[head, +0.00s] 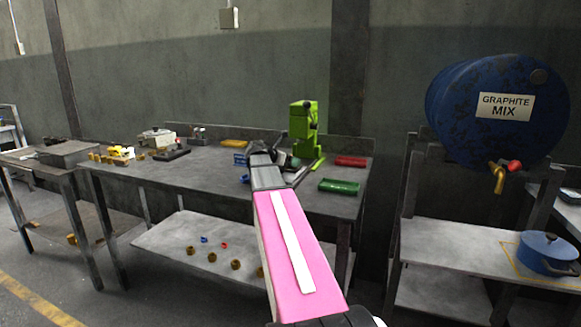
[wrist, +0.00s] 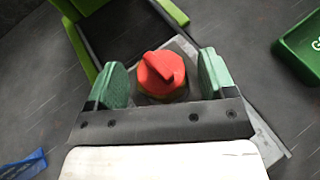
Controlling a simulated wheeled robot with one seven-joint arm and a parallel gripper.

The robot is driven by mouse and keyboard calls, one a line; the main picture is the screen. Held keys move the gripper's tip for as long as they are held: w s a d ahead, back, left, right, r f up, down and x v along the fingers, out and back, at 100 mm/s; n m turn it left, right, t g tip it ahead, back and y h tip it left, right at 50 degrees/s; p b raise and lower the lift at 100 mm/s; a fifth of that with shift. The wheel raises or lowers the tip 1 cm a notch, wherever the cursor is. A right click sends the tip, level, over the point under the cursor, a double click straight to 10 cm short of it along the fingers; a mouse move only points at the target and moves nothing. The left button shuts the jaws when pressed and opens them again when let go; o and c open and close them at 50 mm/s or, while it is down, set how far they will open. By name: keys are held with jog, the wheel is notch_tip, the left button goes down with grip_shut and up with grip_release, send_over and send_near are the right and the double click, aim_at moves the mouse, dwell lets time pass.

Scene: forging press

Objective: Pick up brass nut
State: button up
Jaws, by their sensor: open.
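Several small brass-coloured pieces that look like nuts (head: 236,265) lie on the lower shelf under the workbench. More small brass pieces (head: 95,157) stand on the bench top at the left; I cannot tell which is the brass nut. My gripper (wrist: 163,78) is open over the right part of the bench, its green-padded fingers apart. A red knob-like piece (wrist: 162,72) shows between the fingers in the wrist view, with a thin yellowish edge below it. I cannot tell if the pads touch it. No brass nut is clear in the wrist view.
A green press (head: 304,132) stands on the bench behind my gripper. A red tray (head: 350,161), a green tray (head: 339,186) and a yellow tray (head: 236,143) lie around. The bench middle is mostly clear.

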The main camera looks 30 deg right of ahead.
jog(key=shift+d+f, duration=0.2)
jog(key=shift+d, duration=0.2)
jog(key=c, duration=1.3)
jog(key=shift+r, duration=0.15)
